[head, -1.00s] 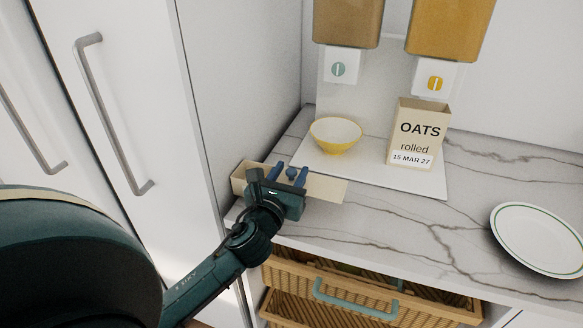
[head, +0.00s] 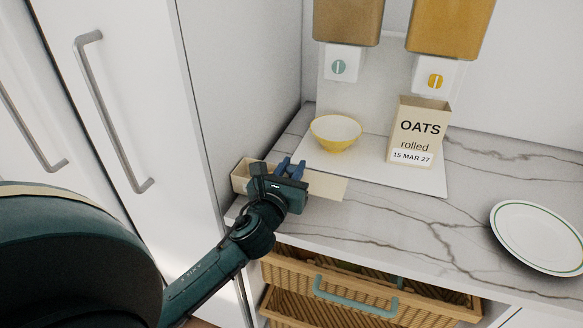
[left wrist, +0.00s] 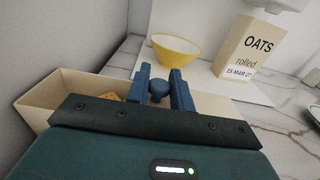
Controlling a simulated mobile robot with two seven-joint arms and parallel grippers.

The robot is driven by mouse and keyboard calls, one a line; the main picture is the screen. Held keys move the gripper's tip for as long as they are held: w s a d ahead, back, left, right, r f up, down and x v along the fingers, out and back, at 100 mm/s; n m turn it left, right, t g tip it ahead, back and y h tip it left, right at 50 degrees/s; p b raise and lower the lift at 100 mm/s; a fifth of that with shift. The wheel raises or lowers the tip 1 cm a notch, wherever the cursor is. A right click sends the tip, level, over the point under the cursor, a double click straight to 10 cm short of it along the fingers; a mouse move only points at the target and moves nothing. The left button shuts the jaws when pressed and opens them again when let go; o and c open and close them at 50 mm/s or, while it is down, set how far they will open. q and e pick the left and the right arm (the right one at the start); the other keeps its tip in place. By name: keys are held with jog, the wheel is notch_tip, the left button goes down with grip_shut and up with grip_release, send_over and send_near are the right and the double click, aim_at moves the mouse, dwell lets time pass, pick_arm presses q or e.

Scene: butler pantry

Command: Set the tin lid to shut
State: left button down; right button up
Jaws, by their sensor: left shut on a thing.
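The cream tin (head: 240,183) stands on the marble counter against the left wall. Its left end is open, and something orange-brown (left wrist: 109,97) shows inside it in the left wrist view. The flat cream lid (head: 328,186) is slid to the right, reaching out past the tin. It also shows in the left wrist view (left wrist: 222,105). My left gripper (head: 289,168) is over the lid, its blue fingers shut on the lid's round blue knob (left wrist: 158,89). My gripper hides the middle of the tin. My right gripper is not in view.
A yellow bowl (head: 335,133) and an oats box (head: 418,133) stand on a white board (head: 433,183) behind the lid. A plate (head: 538,237) lies at right. Wicker drawers (head: 430,303) below stick out in front. Dispensers hang above.

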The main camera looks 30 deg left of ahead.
pick_arm(q)
jog(key=shift+a, duration=0.1)
jog(key=a, duration=0.2)
jog(key=s+a+p, duration=0.1)
jog(key=a, duration=0.4)
jog(key=shift+s+p, duration=0.3)
jog(key=shift+s, duration=0.05)
jog(key=c, duration=1.3)
grip_release()
jog(key=shift+s+d, duration=0.1)
jog(key=b+v, duration=0.2)
jog(key=v, duration=1.1)
